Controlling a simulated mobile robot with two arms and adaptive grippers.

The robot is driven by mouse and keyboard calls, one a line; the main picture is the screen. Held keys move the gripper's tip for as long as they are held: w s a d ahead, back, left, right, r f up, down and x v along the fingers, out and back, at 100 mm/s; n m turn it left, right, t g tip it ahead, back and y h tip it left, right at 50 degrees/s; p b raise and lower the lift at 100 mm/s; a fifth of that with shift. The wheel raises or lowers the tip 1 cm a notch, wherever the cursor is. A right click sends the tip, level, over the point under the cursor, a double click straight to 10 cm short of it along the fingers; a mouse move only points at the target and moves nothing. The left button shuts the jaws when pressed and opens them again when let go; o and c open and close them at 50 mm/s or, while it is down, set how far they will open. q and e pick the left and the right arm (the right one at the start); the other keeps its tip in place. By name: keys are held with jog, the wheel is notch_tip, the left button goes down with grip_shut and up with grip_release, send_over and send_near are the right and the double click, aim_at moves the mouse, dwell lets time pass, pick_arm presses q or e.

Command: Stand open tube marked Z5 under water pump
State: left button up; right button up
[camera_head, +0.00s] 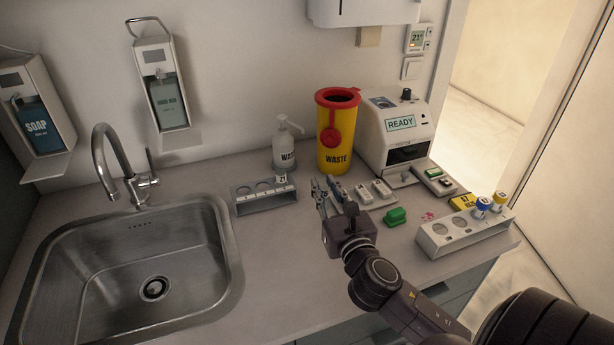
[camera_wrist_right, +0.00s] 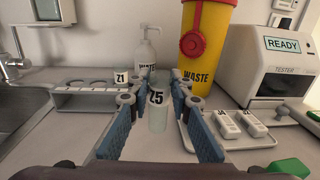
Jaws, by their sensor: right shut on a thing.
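The tube marked Z5 (camera_wrist_right: 158,112) is small, pale and translucent, upright between the blue-padded fingers of my right gripper (camera_head: 323,195). The right gripper is shut on it, just above or at the counter; I cannot tell if it touches. In the head view the tube is largely hidden by the fingers. The water pump (camera_head: 286,150), a white bottle with a pump spout, stands at the back by the wall, left of and beyond my right gripper. It also shows in the wrist view (camera_wrist_right: 147,58), behind the tube. My left gripper is not in view.
A grey rack (camera_head: 262,203) with a tube marked Z1 (camera_head: 281,180) is left of the gripper. A yellow waste bin (camera_head: 335,150) and tester (camera_head: 397,130) stand behind. A green block (camera_head: 396,216) and white rack (camera_head: 464,240) are right. The sink (camera_head: 130,270) is left.

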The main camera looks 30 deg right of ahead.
jog(key=shift+f+p+x, duration=0.35)
jog(key=shift+f+x, duration=0.25)
jog(key=shift+x, duration=2.35)
jog(key=shift+f+p+x, duration=0.4)
jog(key=shift+f+x, duration=0.2)
jog(key=shift+x, duration=2.35)
jog(key=shift+f+p+x, duration=0.35)
jog(key=shift+f+x, duration=0.25)
jog(key=shift+x, duration=2.35)
jog(key=shift+a, duration=0.1)
jog(key=o, duration=0.3)
jog(key=shift+f, duration=0.15)
jog(key=o, duration=0.5)
jog(key=shift+c, duration=0.2)
